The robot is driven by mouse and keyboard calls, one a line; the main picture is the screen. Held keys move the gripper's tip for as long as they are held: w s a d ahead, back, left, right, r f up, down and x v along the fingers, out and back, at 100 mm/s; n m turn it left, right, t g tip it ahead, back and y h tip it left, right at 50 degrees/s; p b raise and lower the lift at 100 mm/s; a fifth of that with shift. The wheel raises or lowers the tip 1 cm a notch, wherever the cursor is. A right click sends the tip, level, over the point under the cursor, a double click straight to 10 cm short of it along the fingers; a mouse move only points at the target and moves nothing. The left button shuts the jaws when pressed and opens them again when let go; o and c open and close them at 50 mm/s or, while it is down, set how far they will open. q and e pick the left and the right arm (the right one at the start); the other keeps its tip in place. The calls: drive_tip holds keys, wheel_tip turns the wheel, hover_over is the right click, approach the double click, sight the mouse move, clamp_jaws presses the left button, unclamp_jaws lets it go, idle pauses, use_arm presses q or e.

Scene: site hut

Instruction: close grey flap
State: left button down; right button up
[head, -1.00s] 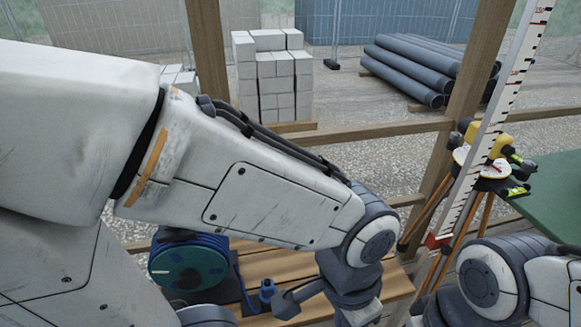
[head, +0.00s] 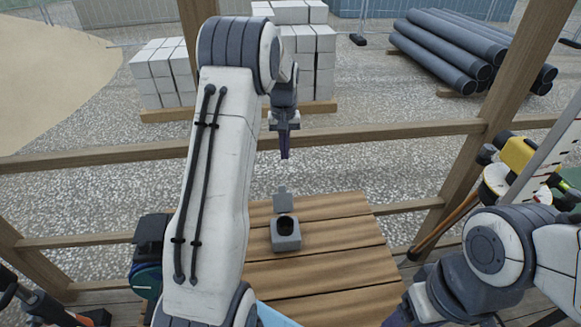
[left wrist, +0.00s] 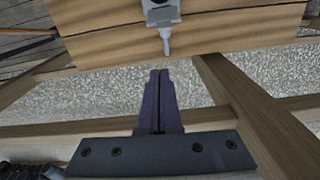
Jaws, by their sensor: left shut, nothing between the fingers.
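A small grey box (head: 286,238) with a dark round opening sits on the slatted wooden table. Its grey flap (head: 283,198) stands up, open, at the box's far side. My left gripper (head: 285,156) is shut and empty, pointing down above and beyond the flap, apart from it in the picture. In the left wrist view, the shut fingers (left wrist: 159,74) point up toward the box (left wrist: 160,6) at the top edge, with a gap between. My right arm shows at the lower right of the head view, but its gripper is out of sight.
The wooden table (head: 335,258) is largely bare around the box. A wooden rail (head: 375,132) runs behind it. A reel (head: 147,280) is partly hidden by my left arm. A yellow instrument (head: 517,152) stands at the right. Blocks and pipes lie outside.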

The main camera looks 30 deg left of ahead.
sight(283, 198)
use_arm(q)
wheel_tip(283, 198, down, 10)
drive_tip(key=s+p, duration=0.2)
drive_tip(key=p, duration=0.3)
drive_tip(key=shift+a+r+n+p, duration=0.15)
drive_tip(key=shift+r+n+p, duration=0.1)
drive_tip(key=shift+n+p, duration=0.05)
use_arm(e)
drive_tip(key=r, duration=0.5)
drive_tip(key=shift+w+r, duration=0.3)
drive_tip(key=shift+r, duration=0.05)
